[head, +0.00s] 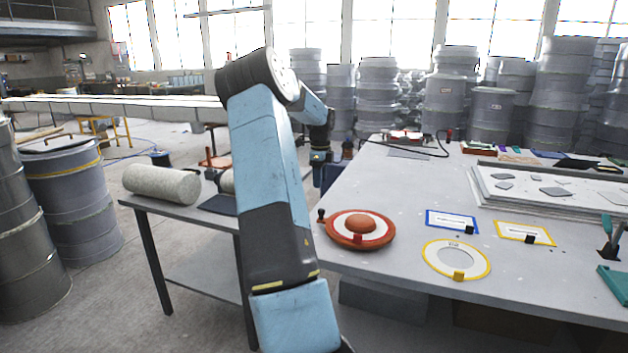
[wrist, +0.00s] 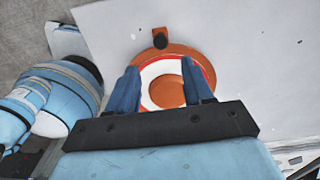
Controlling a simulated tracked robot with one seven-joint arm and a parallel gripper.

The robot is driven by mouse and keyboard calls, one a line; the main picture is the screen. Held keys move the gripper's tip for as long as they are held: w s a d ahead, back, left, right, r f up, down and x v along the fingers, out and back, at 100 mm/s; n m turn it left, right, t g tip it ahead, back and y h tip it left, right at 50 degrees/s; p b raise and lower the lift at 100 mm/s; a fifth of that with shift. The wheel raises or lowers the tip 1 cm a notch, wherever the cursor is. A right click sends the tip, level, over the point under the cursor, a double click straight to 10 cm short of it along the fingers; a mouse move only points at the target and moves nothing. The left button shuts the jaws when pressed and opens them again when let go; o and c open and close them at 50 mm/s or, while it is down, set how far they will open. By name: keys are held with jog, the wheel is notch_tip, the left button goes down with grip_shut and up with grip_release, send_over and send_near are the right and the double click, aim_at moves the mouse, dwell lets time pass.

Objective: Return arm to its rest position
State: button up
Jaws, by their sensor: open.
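My arm rises in the middle of the head view, bent at a dark elbow, with its far part reaching down behind toward the table's left edge. My gripper (wrist: 165,75) shows in the wrist view with two blue fingers apart and nothing between them. Below and beyond the fingers is a round orange mould (wrist: 170,90) with a white ring and an orange dome. In the head view the same mould (head: 360,228) lies on the grey table (head: 400,190) near its left edge. My gripper's fingertips are largely hidden behind my arm in the head view.
A side table (head: 190,207) at left carries a pale roll (head: 161,184). On the main table lie a yellow ring (head: 456,259), a blue-framed card (head: 452,221), a yellow-framed card (head: 525,232) and white sheets (head: 545,190). Drums (head: 72,190) stand at left; more stand behind.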

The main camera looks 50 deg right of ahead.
jog(key=shift+a, duration=0.1)
jog(key=s+a+r+n+t, duration=0.1)
jog(key=a+r+n, duration=0.4)
jog(key=a, duration=0.6)
jog(key=s+a+r+n+t, duration=0.1)
jog(key=a+r+n, duration=0.4)
jog(key=a, duration=0.5)
jog(key=s+a+r+n+t, duration=0.1)
jog(key=a+r+n, duration=0.45)
jog(key=a, duration=0.55)
jog(key=s+a+n+t, duration=0.2)
jog(key=s+a+n, duration=1.4)
jog(key=s+a, duration=0.4)
jog(key=a, duration=0.3)
jog(key=shift+s+f+t, duration=0.2)
jog(key=shift+f+t, duration=0.05)
jog(key=shift+t, duration=0.05)
jog(key=shift+a, duration=0.1)
jog(key=shift+c, duration=0.8)
